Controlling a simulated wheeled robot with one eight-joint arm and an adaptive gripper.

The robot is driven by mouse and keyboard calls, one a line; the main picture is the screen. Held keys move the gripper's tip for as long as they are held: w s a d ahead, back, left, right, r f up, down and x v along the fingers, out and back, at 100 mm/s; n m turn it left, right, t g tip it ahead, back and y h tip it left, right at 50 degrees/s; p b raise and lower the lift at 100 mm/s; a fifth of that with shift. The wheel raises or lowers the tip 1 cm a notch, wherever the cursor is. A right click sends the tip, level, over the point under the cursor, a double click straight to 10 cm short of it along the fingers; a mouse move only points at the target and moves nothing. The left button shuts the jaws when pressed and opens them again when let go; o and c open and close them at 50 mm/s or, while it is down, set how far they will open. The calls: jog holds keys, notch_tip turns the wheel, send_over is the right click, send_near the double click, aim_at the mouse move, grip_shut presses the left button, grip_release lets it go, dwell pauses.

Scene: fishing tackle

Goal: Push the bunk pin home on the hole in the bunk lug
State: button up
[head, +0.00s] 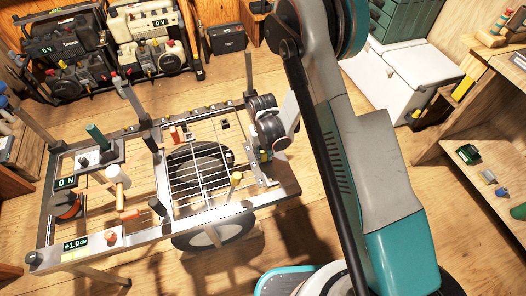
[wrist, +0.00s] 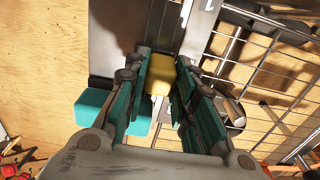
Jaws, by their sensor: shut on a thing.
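My gripper (wrist: 162,72) is shut on a yellow block, which looks like the head of the bunk pin (wrist: 159,76), between its teal-padded fingers in the wrist view. The block is at a metal rail of the frame. The pin's shank, the bunk lug and its hole are not distinguishable behind the block and fingers, so I cannot tell how deep the pin sits. In the head view my gripper (head: 263,153) is small, at the right side of the wheeled metal frame (head: 150,232).
A wire rack (head: 203,180) lies beside my gripper, with a yellow-tipped tool (head: 236,178) on it. Several posts stand up from the frame. A teal block (wrist: 92,108) shows beside my left finger. A white chest (head: 400,85) stands at the back right. Open wooden floor lies right of the frame.

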aim_at(263, 152)
jog(key=shift+f, duration=0.3)
jog(key=o, duration=1.1)
jog(key=shift+o, duration=0.2)
jog(key=shift+r, duration=0.1)
notch_tip(263, 152, up, 12)
